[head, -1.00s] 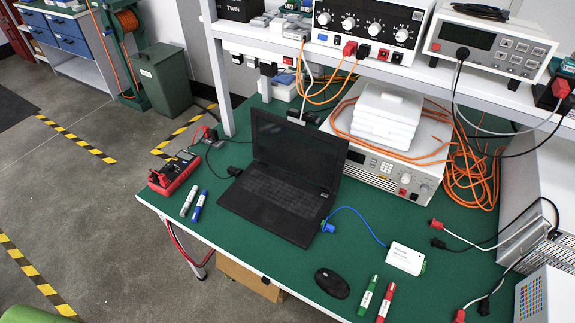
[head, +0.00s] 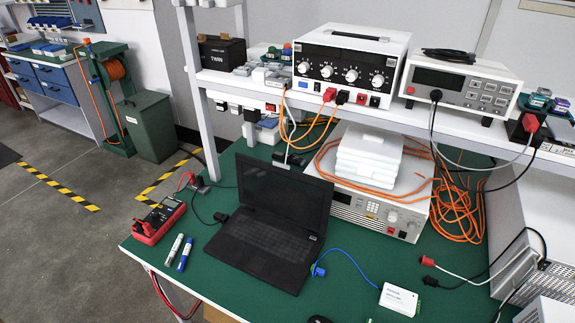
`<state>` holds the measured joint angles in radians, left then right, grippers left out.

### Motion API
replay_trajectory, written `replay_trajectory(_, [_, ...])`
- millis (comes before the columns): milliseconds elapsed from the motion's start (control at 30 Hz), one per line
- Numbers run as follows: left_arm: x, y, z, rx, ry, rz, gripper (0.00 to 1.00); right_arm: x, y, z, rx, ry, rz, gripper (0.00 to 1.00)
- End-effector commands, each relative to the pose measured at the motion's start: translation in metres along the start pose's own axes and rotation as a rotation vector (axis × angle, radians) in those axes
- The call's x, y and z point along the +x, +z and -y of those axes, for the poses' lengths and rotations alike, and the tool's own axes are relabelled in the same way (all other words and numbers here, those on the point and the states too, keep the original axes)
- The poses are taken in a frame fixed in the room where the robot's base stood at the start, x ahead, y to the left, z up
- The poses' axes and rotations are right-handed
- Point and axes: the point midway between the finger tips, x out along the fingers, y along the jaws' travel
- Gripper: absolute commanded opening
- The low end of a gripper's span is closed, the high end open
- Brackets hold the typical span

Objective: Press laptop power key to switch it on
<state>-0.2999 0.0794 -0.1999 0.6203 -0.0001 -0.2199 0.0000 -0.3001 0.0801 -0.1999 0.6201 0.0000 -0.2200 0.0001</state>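The black laptop (head: 270,222) stands open on the green bench top (head: 205,282), left of the bench's middle. Its screen (head: 284,196) is dark and its keyboard (head: 262,240) faces the front. The power key is too small to make out. A black cable runs into the laptop's left side, and a blue plug (head: 319,270) with a blue cable is at its right side. Neither of my grippers is in view.
A red multimeter (head: 158,220) and two markers (head: 184,253) lie left of the laptop. A power supply (head: 372,207) with white blocks (head: 368,157) and orange cables stands behind right. A small white box (head: 398,299) lies front right. A shelf (head: 300,98) with instruments overhangs the back.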

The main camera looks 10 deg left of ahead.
Motion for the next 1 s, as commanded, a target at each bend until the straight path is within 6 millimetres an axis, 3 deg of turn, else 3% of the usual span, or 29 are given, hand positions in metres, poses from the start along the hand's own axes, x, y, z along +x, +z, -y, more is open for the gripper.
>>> replay_trajectory(100, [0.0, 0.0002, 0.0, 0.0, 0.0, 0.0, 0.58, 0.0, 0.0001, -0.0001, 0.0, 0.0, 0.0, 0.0])
replay_trajectory(1000, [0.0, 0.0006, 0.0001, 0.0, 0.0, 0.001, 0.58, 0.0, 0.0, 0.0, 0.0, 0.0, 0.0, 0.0])
